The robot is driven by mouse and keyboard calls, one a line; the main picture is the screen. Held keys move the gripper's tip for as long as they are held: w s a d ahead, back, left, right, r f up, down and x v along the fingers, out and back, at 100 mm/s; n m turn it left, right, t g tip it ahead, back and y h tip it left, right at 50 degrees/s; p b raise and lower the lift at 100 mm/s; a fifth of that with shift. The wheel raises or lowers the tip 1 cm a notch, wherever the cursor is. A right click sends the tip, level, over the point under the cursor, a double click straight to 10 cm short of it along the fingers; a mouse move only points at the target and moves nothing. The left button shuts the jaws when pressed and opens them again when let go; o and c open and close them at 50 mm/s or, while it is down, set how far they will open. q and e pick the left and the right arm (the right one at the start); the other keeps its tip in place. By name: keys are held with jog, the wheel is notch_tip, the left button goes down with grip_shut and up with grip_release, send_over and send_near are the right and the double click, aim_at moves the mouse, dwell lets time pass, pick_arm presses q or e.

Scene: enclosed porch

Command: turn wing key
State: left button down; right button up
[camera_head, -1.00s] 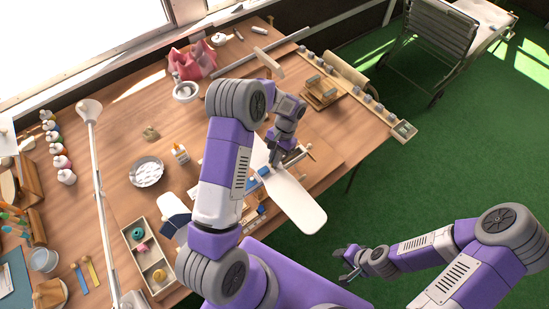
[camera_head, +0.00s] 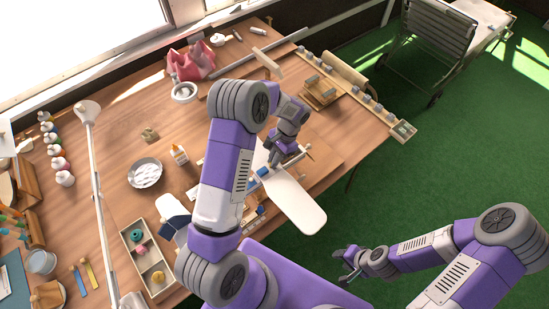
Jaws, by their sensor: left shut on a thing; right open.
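A long white wing (camera_head: 296,203) lies across a wooden work board (camera_head: 325,160) on the table. Its upper part passes behind my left gripper. A small blue block (camera_head: 263,171) shows at the wing beside the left fingertips. My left gripper (camera_head: 273,163) points down at the middle of the wing and is shut on a small piece there, apparently the wing key, which its fingers mostly hide. My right gripper (camera_head: 349,262) is open and empty over the green floor, off the table's front edge.
A lamp (camera_head: 97,190) stands further left. A pink object (camera_head: 192,63) is at the back. A lounge chair (camera_head: 440,35) stands beyond the table.

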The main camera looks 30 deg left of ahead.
pick_arm(q)
jog(key=c, duration=1.5)
grip_release()
jog(key=shift+w+r, duration=0.1)
jog(key=shift+r, duration=0.05)
jog(key=v, duration=0.7)
jog(key=shift+r, duration=0.15)
